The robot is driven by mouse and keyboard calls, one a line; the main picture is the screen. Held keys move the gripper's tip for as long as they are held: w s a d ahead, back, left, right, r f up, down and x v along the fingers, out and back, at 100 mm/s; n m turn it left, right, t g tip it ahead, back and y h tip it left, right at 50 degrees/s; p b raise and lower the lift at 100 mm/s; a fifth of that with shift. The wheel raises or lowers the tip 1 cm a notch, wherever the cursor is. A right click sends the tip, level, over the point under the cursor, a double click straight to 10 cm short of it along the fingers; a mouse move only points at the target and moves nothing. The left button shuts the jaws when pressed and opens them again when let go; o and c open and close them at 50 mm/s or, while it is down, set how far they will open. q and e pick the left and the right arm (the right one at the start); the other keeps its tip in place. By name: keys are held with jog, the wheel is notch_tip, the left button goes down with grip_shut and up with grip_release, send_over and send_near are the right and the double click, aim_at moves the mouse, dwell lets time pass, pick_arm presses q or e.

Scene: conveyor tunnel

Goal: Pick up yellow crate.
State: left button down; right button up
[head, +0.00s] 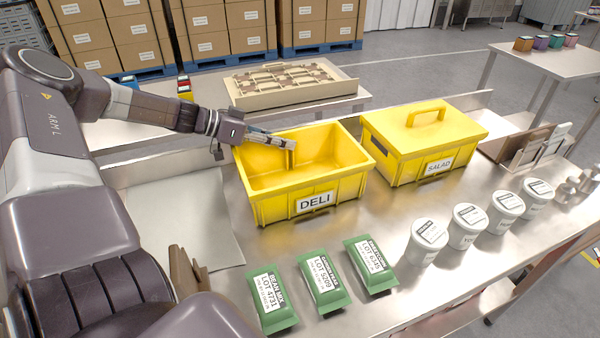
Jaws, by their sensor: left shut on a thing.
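An open yellow crate labelled DELI (309,203) stands on the metal counter, with its inside showing empty. A second yellow crate labelled SALAD (426,167) stands to its right, closed by a yellow lid with a handle (426,110). My left gripper (284,143) reaches in from the left over the back left part of the DELI crate and is shut on it near the rim. The exact contact is small and partly hidden. The DELI crate appears level. My right gripper is not in view.
Green packets (321,283) lie in front of the DELI crate. Several white tubs (467,226) stand in a row at the right. A beige tray (292,84) lies behind. A brown object (186,273) is partly hidden by my arm. Stacked cartons stand at the back.

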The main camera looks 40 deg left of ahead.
pick_arm(q)
jog(key=shift+w+r, duration=0.1)
jog(key=shift+r, duration=0.1)
jog(key=shift+r, duration=0.25)
notch_tip(320, 180, up, 17)
jog(key=p, duration=0.1)
jog(key=shift+r, duration=0.15)
dwell(0.3)
